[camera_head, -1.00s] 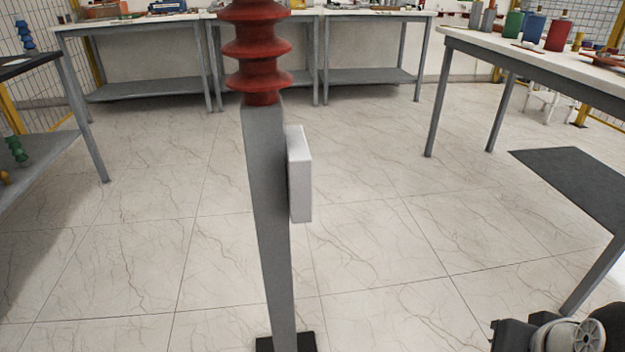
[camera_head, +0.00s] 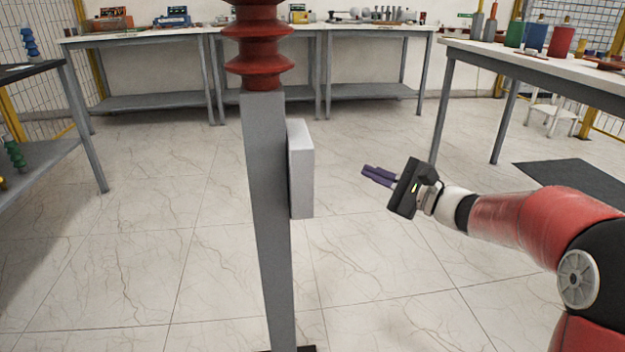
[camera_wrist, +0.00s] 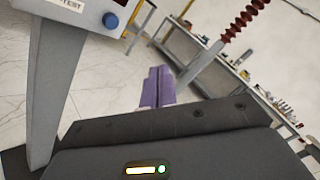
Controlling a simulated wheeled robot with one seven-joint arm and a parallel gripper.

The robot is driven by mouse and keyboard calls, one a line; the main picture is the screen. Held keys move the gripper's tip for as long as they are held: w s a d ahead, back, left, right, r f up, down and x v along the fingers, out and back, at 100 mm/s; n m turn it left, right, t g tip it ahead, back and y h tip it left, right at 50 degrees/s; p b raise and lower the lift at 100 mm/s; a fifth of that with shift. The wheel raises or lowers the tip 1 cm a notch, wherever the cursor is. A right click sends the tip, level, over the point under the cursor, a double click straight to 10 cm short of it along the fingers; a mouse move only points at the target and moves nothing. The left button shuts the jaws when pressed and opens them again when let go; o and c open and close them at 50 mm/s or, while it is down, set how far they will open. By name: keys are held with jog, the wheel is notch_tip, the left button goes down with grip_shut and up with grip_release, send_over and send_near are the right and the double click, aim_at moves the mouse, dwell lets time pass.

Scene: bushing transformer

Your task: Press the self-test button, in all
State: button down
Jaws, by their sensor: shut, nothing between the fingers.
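In the wrist view a blue round button (camera_wrist: 110,20) sits on the face of a pale box, beside a label that reads "TEST"; the box's upper part is cut off. In the head view a light grey box (camera_head: 301,168) is fixed to the right side of a grey post (camera_head: 262,200), seen from its side; no button shows there. My gripper (camera_head: 370,175) is right of this box, apart from it, with purple fingers pointing left. The fingers (camera_wrist: 157,88) are together and empty in the wrist view, below and right of the button.
A red ribbed insulator (camera_head: 258,45) tops the post. A white-topped table (camera_head: 560,65) stands at the right, grey benches (camera_head: 150,100) at the back, a dark-topped table (camera_head: 30,70) at the left. The tiled floor around the post is clear.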

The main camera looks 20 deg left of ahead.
jog(key=shift+s+a, duration=0.1)
jog(key=s+a, duration=0.4)
jog(key=a, duration=0.3)
jog(key=shift+s+a+b, duration=0.15)
jog(key=shift+s+b, duration=0.1)
jog(key=shift+b, duration=0.1)
dwell(2.1)
jog(key=shift+s+a+b, duration=0.2)
jog(key=shift+a+b, duration=0.15)
jog(key=shift+b, duration=0.1)
jog(key=shift+s+a+b, duration=0.3)
jog(key=shift+a+b, duration=0.1)
dwell(0.6)
dwell(0.3)
jog(key=shift+w+d, duration=0.5)
jog(key=shift+d, duration=0.25)
